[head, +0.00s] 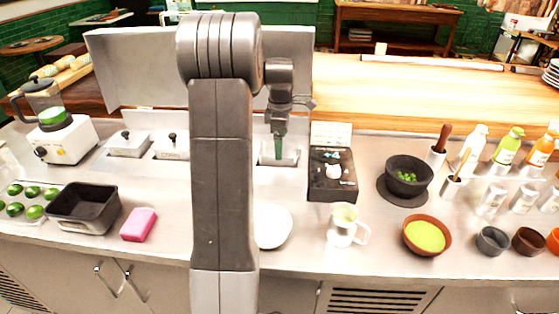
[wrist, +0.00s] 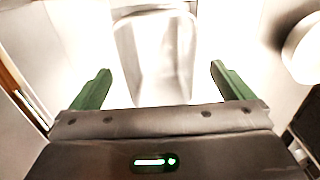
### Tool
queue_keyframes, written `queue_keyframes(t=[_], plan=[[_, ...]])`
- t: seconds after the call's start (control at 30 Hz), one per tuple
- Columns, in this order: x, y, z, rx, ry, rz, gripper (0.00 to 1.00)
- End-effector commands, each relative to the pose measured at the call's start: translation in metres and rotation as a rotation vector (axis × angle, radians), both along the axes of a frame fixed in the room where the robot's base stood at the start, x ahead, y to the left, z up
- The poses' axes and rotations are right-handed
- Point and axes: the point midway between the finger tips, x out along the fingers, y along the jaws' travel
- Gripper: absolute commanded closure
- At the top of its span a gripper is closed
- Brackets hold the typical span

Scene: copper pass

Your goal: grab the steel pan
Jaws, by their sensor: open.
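A shiny steel pan (wrist: 155,50) sits in a recess of the counter, and in the wrist view it lies between and ahead of my green fingers. In the head view the steel pan (head: 291,154) shows beneath my gripper, partly hidden by it. My gripper (head: 280,152) points down at the pan, open. In the wrist view, my gripper (wrist: 161,72) has a finger on each side of the pan with gaps visible. I cannot tell how far above the rim the fingertips are.
Lidded containers (head: 128,143) sit left of my arm. A white round dish (head: 273,226) and a white jug (head: 344,226) stand in front. A raised steel panel (head: 140,70) stands behind.

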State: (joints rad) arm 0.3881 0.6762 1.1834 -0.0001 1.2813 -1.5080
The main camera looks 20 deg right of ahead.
Motion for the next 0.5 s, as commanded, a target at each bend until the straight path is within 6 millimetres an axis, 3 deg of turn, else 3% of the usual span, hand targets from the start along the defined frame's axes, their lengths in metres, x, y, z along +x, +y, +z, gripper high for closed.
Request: queue_keyframes(t=[0.2, 0.5], plan=[[0.003, 0.003, -0.031, 0.002, 0.004, 0.0, 0.0], [0.004, 0.003, -0.037, 0.0, 0.0, 0.001, 0.0]])
